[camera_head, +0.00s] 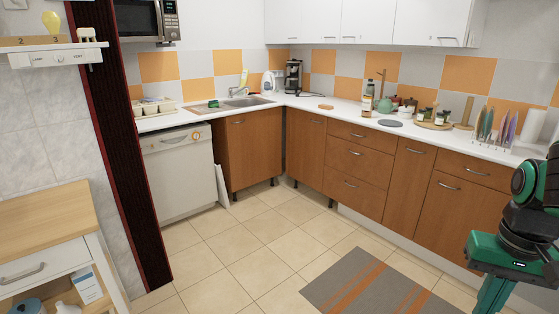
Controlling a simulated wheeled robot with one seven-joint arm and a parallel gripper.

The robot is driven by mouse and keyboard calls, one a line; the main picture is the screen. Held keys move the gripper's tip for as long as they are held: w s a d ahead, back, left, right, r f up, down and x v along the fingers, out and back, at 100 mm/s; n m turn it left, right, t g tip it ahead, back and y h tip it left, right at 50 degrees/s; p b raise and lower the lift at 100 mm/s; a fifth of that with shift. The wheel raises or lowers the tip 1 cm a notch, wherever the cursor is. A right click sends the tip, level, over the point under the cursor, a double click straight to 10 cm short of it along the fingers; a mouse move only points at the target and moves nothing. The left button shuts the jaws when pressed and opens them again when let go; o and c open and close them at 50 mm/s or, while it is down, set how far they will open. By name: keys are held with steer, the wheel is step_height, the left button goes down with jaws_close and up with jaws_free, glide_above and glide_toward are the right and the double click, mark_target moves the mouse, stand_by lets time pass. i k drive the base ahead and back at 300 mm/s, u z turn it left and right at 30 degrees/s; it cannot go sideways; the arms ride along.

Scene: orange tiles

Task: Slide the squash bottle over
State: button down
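A tall bottle (367,104) with a pale label stands upright on the white worktop at the back right, beside a teal teapot (384,105). A slim yellowish bottle-like thing (243,79) stands behind the sink. Both are small in the picture, and I cannot tell for sure which is the squash bottle. Part of my green and black arm shows at the right edge, well apart from both and nearer to the camera. My gripper itself is not in view.
The white worktop (336,116) runs along both walls. A grey disc (390,123), jars on a round board (435,122) and a plate rack (492,133) stand right of the tall bottle. The tiled floor is open, with a striped rug (375,285). A dark red post (115,150) stands left.

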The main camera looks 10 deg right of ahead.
mark_target(369, 92)
steer(key=z, duration=0.1)
steer(key=i, duration=1.45)
steer(key=z, duration=0.5)
steer(key=i, duration=1.45)
steer(key=z, duration=0.45)
steer(key=i, duration=0.75)
steer(key=z, duration=0.15)
